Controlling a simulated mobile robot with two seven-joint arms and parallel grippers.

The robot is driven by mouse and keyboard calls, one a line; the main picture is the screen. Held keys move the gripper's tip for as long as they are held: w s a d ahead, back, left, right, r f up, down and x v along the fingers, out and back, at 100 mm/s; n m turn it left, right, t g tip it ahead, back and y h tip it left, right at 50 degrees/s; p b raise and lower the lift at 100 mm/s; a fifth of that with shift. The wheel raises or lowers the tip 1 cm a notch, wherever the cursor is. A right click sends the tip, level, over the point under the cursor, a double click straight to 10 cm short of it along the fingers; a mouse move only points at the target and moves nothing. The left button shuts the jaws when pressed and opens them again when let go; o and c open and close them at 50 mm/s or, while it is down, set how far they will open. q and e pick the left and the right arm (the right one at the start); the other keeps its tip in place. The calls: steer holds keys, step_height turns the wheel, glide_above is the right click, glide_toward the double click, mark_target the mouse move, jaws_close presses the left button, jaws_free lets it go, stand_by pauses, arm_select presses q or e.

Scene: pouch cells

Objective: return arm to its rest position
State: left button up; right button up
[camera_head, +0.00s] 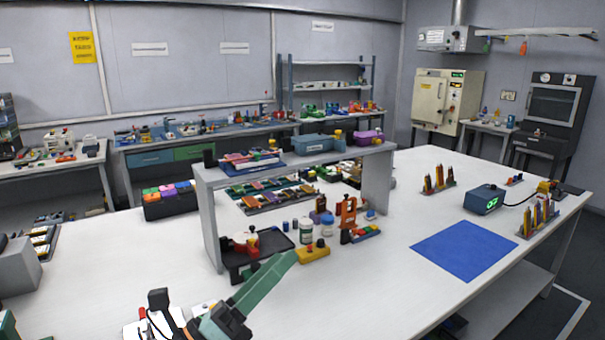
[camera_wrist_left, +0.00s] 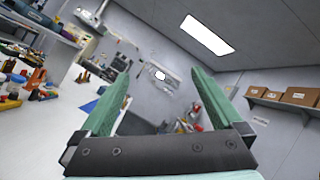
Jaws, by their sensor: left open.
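My left gripper (camera_head: 283,270) reaches in from the bottom of the head view, its green fingers slanting up to the right over the white bench (camera_head: 390,290). In the left wrist view its two green fingers (camera_wrist_left: 160,76) stand wide apart with nothing between them. That view is tilted and looks past the fingers to the wall and ceiling. In the head view the fingers overlap, near a yellow block (camera_head: 313,254); I cannot tell if they touch it. My right gripper is not seen.
A grey raised shelf (camera_head: 205,225) stands on the bench, with bottles, a dark tray (camera_head: 262,250) and an orange tool (camera_head: 348,215) below or near it. A blue mat (camera_head: 465,251) and a meter with green digits (camera_head: 484,199) lie right. The front middle of the bench is clear.

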arm_select(q)
steer(key=s+a+f+n+y, duration=0.1)
steer(key=a+f+n+y, duration=0.8)
steer(key=n, duration=0.4)
steer(key=s+a+f+n+y, duration=0.1)
steer(key=a+f+n+y, duration=0.65)
steer(key=n, duration=0.65)
steer(key=s+f+n+g, duration=0.9)
steer(key=s+f+g, duration=0.3)
steer(key=s+f, duration=0.75)
steer(key=w+d+f+t+h, duration=0.1)
steer(key=w+d+f+t, duration=0.1)
steer(key=f+t, duration=0.3)
steer(key=shift+w+d+f+m+t, duration=0.3)
steer(key=shift+d+f, duration=0.6)
steer(key=shift+f, duration=1.5)
steer(key=shift+s+b, duration=0.1)
steer(key=shift+b, duration=0.2)
